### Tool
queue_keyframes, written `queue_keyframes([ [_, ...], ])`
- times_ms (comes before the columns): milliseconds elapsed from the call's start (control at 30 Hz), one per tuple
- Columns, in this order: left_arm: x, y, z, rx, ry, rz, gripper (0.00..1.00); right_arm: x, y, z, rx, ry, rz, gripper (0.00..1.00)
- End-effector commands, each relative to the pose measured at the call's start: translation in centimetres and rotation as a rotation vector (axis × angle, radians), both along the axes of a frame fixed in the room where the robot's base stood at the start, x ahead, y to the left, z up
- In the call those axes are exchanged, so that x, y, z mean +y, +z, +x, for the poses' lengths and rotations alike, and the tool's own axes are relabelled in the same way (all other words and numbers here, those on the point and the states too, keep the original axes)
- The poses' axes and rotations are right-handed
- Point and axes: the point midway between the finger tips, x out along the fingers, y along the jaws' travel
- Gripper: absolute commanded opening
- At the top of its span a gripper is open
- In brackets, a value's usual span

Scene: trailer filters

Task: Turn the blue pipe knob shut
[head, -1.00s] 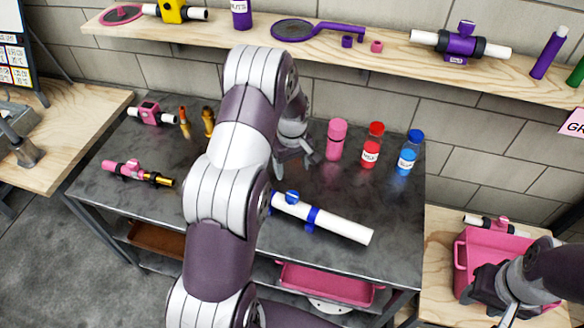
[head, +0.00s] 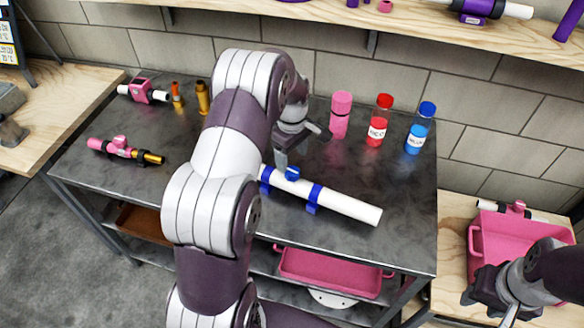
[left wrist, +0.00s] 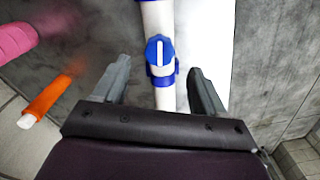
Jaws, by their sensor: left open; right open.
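The blue pipe knob (head: 292,173) sits on a white pipe (head: 345,203) that lies in blue brackets on the dark metal table (head: 400,240). In the left wrist view the blue knob (left wrist: 160,52) has a white bar that runs along the pipe. My left gripper (head: 300,150) is just behind and above the knob. In the left wrist view its open fingers (left wrist: 157,88) are on either side of the pipe, with the knob beyond the fingertips and nothing held. My right gripper (head: 497,300) is at the lower right by the pink crate, apart from the pipe.
A pink bottle (head: 340,115), a red-capped bottle (head: 379,120) and a blue-capped bottle (head: 420,128) stand behind the pipe. A pink valve pipe (head: 125,149) lies at the left. A pink crate (head: 480,235) stands at the right. A wooden shelf (head: 400,22) runs above.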

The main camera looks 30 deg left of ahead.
Motion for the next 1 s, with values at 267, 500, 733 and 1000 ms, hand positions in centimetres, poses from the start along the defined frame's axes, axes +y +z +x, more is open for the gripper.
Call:
queue_keyframes([
  [267,0.0,-4.6,0.0,0.0,-0.001,0.0,0.71,0.0,0.9,0.0,0.0,0.0,0.0,0.43],
  [500,0.0,-5.3,0.0,-0.002,-0.002,0.001,0.71,0.0,0.9,0.0,0.001,0.0,0.0,0.43],
  [733,0.0,-5.2,0.0,-0.001,-0.002,0.001,0.23,0.0,0.9,0.0,0.0,0.0,0.0,0.43],
  [1000,0.0,-5.2,0.0,-0.001,-0.014,0.001,0.15,0.0,0.9,0.0,0.001,0.0,0.0,0.43],
])
